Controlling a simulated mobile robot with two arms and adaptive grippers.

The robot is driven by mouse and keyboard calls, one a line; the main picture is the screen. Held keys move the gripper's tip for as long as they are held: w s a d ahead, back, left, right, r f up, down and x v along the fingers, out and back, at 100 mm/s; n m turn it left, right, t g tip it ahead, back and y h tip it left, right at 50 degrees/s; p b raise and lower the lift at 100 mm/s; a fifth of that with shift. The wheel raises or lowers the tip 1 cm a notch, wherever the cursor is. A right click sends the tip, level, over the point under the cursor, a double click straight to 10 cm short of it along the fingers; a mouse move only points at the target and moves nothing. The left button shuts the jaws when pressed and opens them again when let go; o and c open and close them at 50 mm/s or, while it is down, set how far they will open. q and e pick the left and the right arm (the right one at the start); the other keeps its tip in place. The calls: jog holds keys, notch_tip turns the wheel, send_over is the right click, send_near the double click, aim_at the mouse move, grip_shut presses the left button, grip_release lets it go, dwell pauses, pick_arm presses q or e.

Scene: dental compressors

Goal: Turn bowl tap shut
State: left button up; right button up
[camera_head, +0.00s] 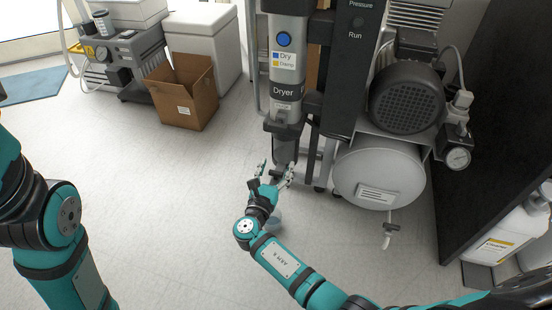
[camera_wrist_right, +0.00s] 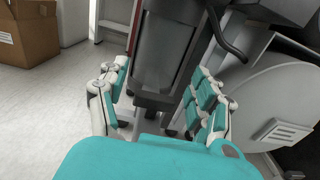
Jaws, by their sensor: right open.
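The dryer (camera_head: 287,92) is a tall grey unit with a blue dot and a "Dryer" label. Its dark bowl (camera_head: 285,148) hangs at the lower end, and it fills the middle of the right wrist view (camera_wrist_right: 164,50). My right gripper (camera_head: 276,170) is open at the bowl's bottom end. In the right wrist view its teal-and-white fingers (camera_wrist_right: 160,88) stand on either side of the bowl, with a gap showing. The bowl tap cannot be made out clearly; the gripper and bowl cover that spot. My left arm shows at the left, its gripper out of view.
A round tank (camera_head: 365,170) with a black motor (camera_head: 406,98) stands right of the dryer; a white drain valve (camera_head: 388,238) hangs below it. A dark panel (camera_head: 490,130) bounds the right. A cardboard box (camera_head: 184,92) stands at back left.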

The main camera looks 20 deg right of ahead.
aim_at(276, 172)
notch_tip(276, 172, up, 8)
jog(key=shift+r, duration=0.25)
dwell(0.5)
